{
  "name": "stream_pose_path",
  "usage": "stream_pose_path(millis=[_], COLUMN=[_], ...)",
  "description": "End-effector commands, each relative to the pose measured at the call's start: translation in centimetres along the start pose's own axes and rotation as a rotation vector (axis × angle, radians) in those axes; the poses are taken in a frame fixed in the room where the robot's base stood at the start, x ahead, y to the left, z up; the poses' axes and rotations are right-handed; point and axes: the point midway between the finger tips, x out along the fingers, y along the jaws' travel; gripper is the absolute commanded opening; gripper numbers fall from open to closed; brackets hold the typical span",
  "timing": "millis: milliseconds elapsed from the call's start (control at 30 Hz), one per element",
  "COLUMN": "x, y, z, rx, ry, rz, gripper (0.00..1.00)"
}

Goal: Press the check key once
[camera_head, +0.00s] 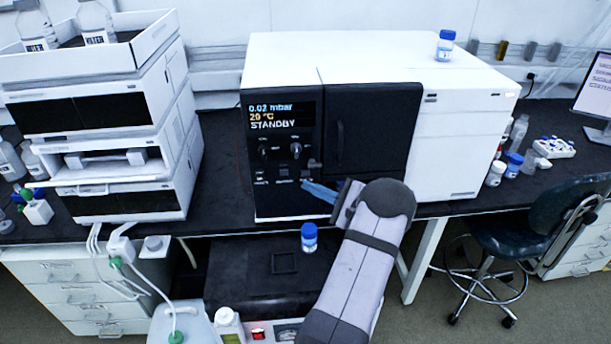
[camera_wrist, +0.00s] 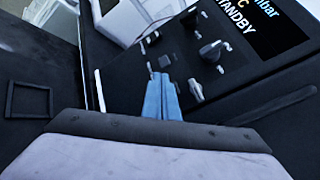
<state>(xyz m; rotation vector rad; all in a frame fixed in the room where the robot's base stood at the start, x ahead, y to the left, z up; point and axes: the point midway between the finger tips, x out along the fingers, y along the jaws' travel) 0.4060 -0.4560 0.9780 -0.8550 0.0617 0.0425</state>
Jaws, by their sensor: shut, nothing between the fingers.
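The instrument (camera_head: 362,124) has a black control panel with a lit display (camera_head: 272,116) reading 0.02 mbar, 20 °C, STANDBY. Below it are knobs (camera_head: 296,148) and small keys (camera_head: 283,173). The labels are too small to read, so I cannot tell which is the check key. My gripper (camera_head: 308,187) has blue fingers, held together and empty, at the lower part of the panel. In the wrist view my gripper (camera_wrist: 160,79) points at the panel, just below a small square key (camera_wrist: 165,61). Contact cannot be told.
A blue-capped bottle (camera_head: 309,237) stands on a black surface below the panel, left of my arm. Another bottle (camera_head: 445,45) stands on the instrument. A white module stack (camera_head: 120,120) is at left. Dark bench shows between stack and instrument.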

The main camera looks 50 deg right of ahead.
Motion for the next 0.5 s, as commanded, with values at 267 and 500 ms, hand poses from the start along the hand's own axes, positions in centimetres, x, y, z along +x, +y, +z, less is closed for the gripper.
stream_pose_path(millis=[267, 500], x=[1.4, 1.7], y=[-0.8, -1.2], z=[-1.2, -1.3], rx=[0.000, 0.000], ry=[0.000, 0.000], rz=[0.000, 0.000], gripper=[0.00, 0.00])
